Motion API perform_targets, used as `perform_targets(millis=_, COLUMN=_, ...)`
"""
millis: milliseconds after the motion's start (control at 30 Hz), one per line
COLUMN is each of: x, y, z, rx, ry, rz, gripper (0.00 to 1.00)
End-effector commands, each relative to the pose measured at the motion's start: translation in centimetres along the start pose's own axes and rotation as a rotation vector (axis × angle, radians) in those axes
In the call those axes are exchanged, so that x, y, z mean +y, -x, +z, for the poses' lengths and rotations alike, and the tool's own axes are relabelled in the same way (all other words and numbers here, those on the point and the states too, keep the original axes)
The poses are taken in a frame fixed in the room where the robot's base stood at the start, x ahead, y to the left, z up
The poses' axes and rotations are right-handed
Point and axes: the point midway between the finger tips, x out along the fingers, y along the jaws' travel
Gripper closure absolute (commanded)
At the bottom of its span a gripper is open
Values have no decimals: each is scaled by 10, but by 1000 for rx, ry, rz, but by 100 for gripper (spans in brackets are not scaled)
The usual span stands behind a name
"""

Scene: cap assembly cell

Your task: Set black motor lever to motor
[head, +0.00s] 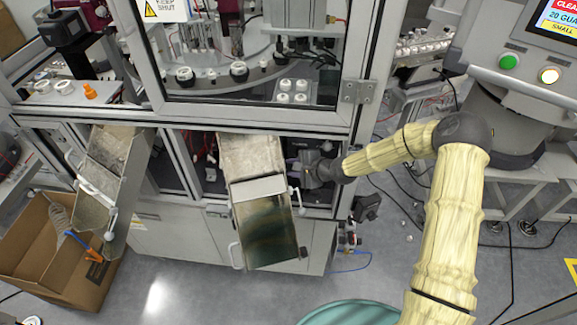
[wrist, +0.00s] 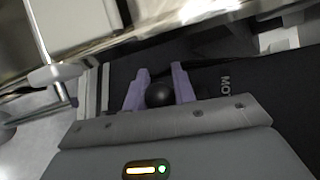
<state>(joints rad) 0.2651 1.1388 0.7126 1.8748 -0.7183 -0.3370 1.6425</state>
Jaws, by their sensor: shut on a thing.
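In the wrist view, the round black knob of the motor lever (wrist: 159,94) sits between the two purple fingers of my gripper (wrist: 160,80), which are shut on it. Behind it is a dark panel (wrist: 215,70) with part of a white label (wrist: 225,84) reading "MOT"; the rest of the label is cut off. In the head view, my gripper (head: 312,170) is inside the machine's lower opening, right of the middle metal chute (head: 252,155). The lever and panel cannot be made out there, so the lever's setting cannot be told.
The middle chute's tray (head: 265,232) hangs close to the left of my gripper. A second chute (head: 108,165) and a cardboard box (head: 45,250) are at left. The machine's frame post (head: 368,75) rises above my forearm. Cables (head: 510,245) lie on the floor at right.

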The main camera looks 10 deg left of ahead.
Motion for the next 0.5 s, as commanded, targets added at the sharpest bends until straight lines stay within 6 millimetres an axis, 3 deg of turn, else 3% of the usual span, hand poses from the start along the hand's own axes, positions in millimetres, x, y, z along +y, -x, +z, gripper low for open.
perform_targets(millis=267, x=2, y=0, z=0, rx=0, ry=0, rz=4, gripper=100)
perform_targets(millis=300, x=2, y=0, z=0, rx=0, ry=0, rz=4, gripper=70)
perform_targets(millis=400, x=2, y=-1, z=0, rx=0, ry=1, rz=4, gripper=53)
perform_targets(millis=500, x=1, y=-1, z=0, rx=0, ry=2, rz=3, gripper=53)
